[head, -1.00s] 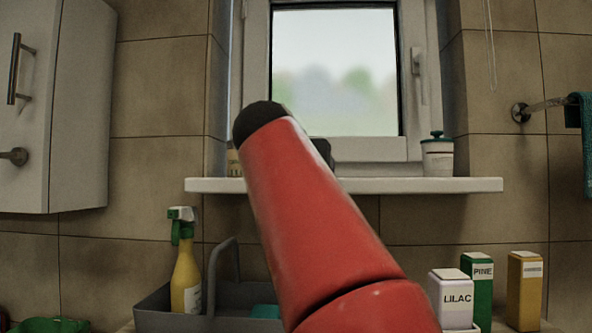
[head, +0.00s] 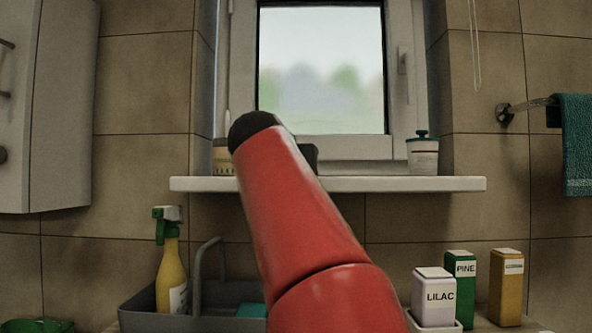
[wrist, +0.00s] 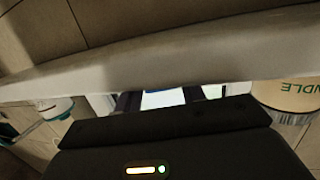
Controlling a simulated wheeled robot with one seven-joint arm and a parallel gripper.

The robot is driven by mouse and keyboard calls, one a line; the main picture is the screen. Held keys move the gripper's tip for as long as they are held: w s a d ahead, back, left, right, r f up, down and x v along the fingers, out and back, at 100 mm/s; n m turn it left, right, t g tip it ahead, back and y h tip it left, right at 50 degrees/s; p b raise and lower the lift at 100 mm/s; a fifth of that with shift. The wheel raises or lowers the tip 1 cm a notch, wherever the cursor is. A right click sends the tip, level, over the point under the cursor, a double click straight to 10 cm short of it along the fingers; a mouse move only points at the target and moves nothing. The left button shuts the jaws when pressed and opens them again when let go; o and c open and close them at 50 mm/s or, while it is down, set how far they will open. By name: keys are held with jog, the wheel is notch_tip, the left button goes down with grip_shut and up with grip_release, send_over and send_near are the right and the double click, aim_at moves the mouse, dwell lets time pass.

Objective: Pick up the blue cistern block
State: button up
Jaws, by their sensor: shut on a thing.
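My gripper (wrist: 162,100) shows in the wrist view, its dark fingers shut on a pale, bluish-white thing (wrist: 163,99), apparently the blue cistern block. Only a small part of it shows between the fingers, above the dark gripper body; the rest is hidden. The gripper is close to the white window sill (wrist: 150,65). In the head view my red arm reaches up to the sill (head: 420,184) and hides most of the gripper and the held thing.
A candle jar (wrist: 290,96) and a white jar with a teal lid (head: 422,155) stand on the sill. Below are a grey caddy (head: 140,318) with a yellow spray bottle (head: 172,280), and LILAC (head: 434,297), PINE (head: 460,285) and ochre (head: 506,290) boxes. A teal towel (head: 577,145) hangs right.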

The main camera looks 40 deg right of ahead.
notch_tip(320, 180, up, 8)
jog(key=p, duration=0.3)
jog(key=shift+w+f, duration=0.1)
jog(key=shift+f, duration=0.15)
notch_tip(320, 180, up, 2)
jog(key=shift+r, duration=0.15)
